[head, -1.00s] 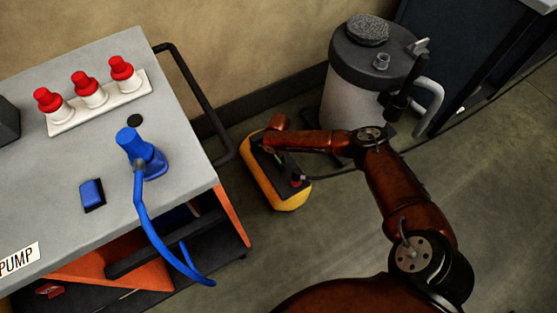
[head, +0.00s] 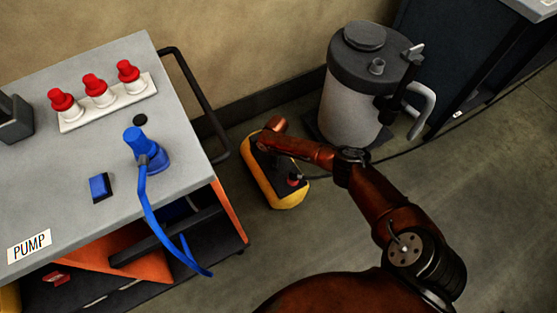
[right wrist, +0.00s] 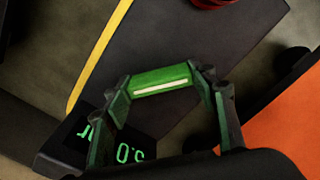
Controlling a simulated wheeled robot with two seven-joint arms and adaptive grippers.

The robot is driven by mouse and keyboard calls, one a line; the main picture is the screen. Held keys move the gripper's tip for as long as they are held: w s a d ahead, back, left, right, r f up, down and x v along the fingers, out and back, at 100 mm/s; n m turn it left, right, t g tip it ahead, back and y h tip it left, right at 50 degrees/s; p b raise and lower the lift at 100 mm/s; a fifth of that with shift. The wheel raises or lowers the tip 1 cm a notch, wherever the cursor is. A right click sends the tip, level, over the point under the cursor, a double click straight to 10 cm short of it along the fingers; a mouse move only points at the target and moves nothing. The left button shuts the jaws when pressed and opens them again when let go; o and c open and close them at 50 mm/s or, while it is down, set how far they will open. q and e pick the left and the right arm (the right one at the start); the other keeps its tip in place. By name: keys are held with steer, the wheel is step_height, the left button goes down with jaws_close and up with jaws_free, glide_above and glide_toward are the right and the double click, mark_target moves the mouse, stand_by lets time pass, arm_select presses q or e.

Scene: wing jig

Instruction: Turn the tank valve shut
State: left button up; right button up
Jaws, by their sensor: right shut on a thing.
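A yellow tank unit (head: 289,197) with a dark top stands on the floor beside the cart. In the right wrist view its dark top (right wrist: 180,45) shows, with a green bar-shaped valve handle (right wrist: 165,79) bearing a pale stripe. My right gripper (right wrist: 170,98) has one finger on each side of this handle and is shut on it. In the head view my right arm reaches over the unit and hides the gripper and the handle. A display (right wrist: 125,152) with green digits, partly covered by a finger, sits below the handle. My left gripper is not in view.
A grey cart (head: 60,165) labelled PUMP carries red knobs (head: 97,90), a blue plug (head: 145,150) with a hose, and a blue switch. Its rail (head: 200,90) stands close to the yellow unit. A white-and-grey canister (head: 350,105) stands behind my arm. A cable crosses the floor.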

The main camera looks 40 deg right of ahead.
steer(key=m+p, duration=0.1)
steer(key=m, duration=0.4)
steer(key=shift+a+m, duration=0.1)
steer(key=shift+m, duration=0.2)
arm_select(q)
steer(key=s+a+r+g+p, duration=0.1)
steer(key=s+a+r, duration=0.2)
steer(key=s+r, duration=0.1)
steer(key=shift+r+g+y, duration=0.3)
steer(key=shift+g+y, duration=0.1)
arm_select(e)
steer(key=shift+m, duration=2.3)
steer(key=o, duration=1.1)
steer(key=shift+o, duration=0.3)
step_height(320, 180, up, 12)
steer(key=shift+f, duration=0.1)
